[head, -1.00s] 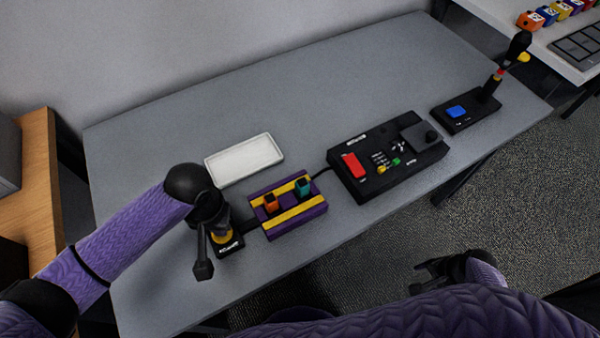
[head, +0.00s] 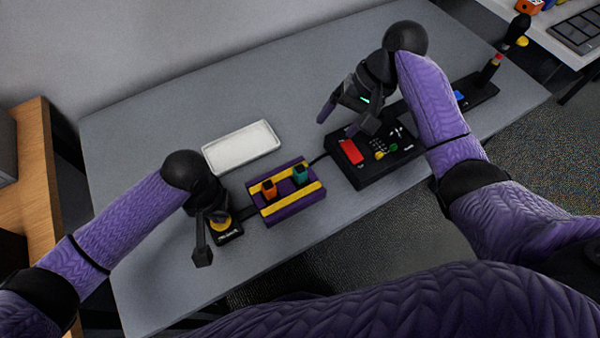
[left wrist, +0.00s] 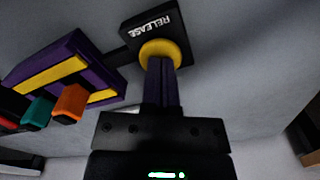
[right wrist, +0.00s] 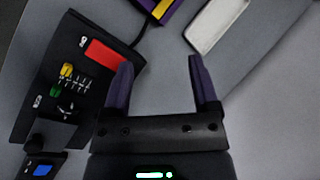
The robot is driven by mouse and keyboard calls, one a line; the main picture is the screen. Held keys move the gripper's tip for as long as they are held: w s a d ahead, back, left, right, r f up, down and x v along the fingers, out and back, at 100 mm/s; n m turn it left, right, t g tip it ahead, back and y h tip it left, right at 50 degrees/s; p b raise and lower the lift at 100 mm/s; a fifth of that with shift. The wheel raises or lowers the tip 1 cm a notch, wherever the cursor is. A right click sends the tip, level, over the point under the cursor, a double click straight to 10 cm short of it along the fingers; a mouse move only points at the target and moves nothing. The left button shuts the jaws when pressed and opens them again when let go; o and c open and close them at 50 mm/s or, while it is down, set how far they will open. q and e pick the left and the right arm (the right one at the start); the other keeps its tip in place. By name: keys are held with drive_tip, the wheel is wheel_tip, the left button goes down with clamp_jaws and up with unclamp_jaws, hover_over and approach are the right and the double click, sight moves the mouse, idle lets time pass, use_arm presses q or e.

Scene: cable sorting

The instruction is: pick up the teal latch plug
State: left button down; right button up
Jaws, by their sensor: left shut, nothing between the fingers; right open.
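The teal latch plug (head: 300,174) stands upright in the purple and yellow holder (head: 293,212), to the right of an orange plug (head: 268,189). In the left wrist view the teal plug (left wrist: 38,113) shows beside the orange one (left wrist: 70,103). My left gripper (head: 203,256) is shut and empty, its fingertips at the yellow button of the black RELEASE box (left wrist: 155,22); I cannot tell how hard they press. My right gripper (head: 343,120) is open and empty above the table, to the right of and behind the teal plug. The right wrist view shows its spread fingers (right wrist: 158,85).
A white tray (head: 241,147) lies behind the holder. A black panel (head: 370,177) with a red block and small switches stands right of it, joined by a cable. A second black box with a blue button (head: 459,95) is at the far right.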

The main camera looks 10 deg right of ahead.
sight(300, 169)
drive_tip(key=s+a+r+n+h, duration=0.2)
drive_tip(key=s+a+n+h, duration=0.25)
drive_tip(key=a+n, duration=0.3)
drive_tip(key=shift+h, duration=0.55)
drive_tip(key=f, duration=0.4)
drive_tip(key=w+f, duration=0.1)
drive_tip(key=f, duration=0.6)
drive_tip(key=shift+w+a+f, duration=0.25)
drive_tip(key=shift+a+f, duration=0.1)
clamp_jaws()
